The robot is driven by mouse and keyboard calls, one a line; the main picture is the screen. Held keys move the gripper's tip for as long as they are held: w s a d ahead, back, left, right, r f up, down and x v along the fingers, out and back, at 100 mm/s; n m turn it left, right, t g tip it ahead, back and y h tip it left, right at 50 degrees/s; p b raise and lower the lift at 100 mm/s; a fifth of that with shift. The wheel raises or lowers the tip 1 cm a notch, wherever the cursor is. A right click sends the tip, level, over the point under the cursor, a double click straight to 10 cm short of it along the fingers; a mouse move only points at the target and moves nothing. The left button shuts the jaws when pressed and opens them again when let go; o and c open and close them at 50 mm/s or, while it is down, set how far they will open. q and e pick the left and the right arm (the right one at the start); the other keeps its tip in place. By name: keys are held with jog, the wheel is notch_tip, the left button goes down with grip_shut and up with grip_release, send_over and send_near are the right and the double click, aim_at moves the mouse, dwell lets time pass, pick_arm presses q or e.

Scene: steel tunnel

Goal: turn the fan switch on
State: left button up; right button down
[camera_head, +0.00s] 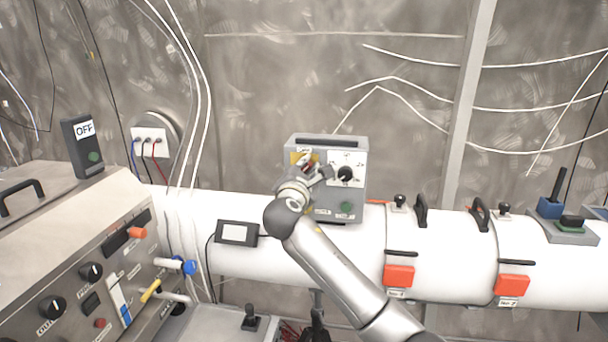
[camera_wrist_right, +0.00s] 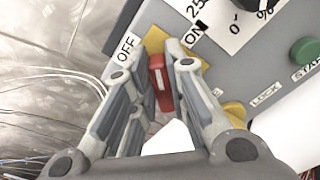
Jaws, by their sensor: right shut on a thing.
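The fan switch shows in the right wrist view as a red lever (camera_wrist_right: 160,82) on a yellow plate (camera_wrist_right: 154,42), between an OFF label (camera_wrist_right: 126,48) and an ON label (camera_wrist_right: 193,33). It is on the grey control box (camera_head: 357,203) standing on the white pipe. My right gripper (camera_head: 318,172) is at the box's left front and partly covers the switch in the head view. In the wrist view its fingers (camera_wrist_right: 153,66) are shut on the red lever, one on each side. My left gripper is not in view.
The box also has a black knob (camera_head: 345,173) and a green button (camera_head: 346,207), close right of my gripper. A small screen (camera_head: 236,233) is on the pipe to the left. Orange-handled clamps (camera_head: 398,276) are to the right. A console (camera_head: 60,255) fills the left.

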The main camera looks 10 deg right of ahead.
jog(key=shift+s+d+f+m+b, duration=0.1)
jog(key=shift+f+m+b, duration=0.1)
jog(key=shift+m+b, duration=1)
jog(key=shift+w+d+f+m+b, duration=0.15)
jog(key=shift+m+b, duration=0.3)
jog(key=shift+m, duration=1.4)
jog(key=shift+s+f+m+b, duration=0.2)
jog(key=shift+m+b, duration=0.65)
jog(key=shift+m, duration=0.7)
jog(key=c, duration=1.4)
grip_release()
jog(key=shift+c, duration=0.2)
jog(key=v, duration=1.2)
